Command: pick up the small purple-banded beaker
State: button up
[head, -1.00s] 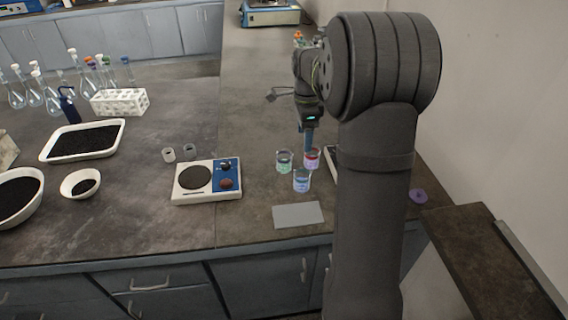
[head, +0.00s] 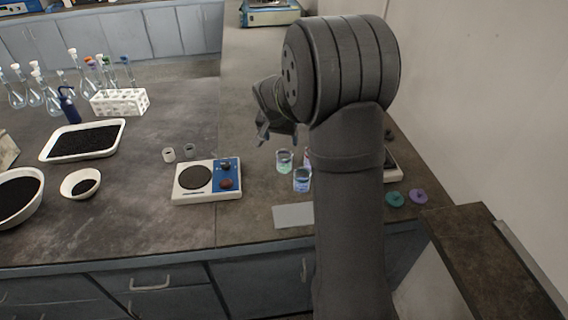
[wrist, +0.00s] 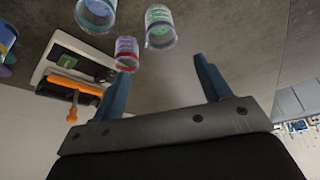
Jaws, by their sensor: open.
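Three small glass beakers stand close together on the bench. In the head view a green-tinted beaker (head: 284,161) and a blue-tinted beaker (head: 302,180) show, and a reddish beaker (head: 308,158) is mostly hidden behind my arm. In the wrist view they are the green-marked beaker (wrist: 160,27), the bluish beaker (wrist: 95,14) and the red-marked beaker (wrist: 126,54). Purple tints show on several, so I cannot tell surely which is purple-banded. My gripper (head: 279,138) is open and empty, above and behind the green-tinted beaker; its spread fingers (wrist: 163,76) show in the wrist view.
A hotplate (head: 207,181) stands left of the beakers, with a grey plate (head: 292,215) in front. Teal (head: 395,199) and purple (head: 418,196) discs lie at the right. The bench behind the beakers is clear.

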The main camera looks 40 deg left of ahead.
aim_at(284, 151)
jog(key=x, duration=0.9)
jog(key=shift+f, duration=0.35)
jog(key=shift+x, duration=2.65)
jog(key=shift+s+a, duration=0.1)
jog(key=shift+a, duration=0.05)
jog(key=shift+c, duration=0.2)
jog(key=c, duration=1.1)
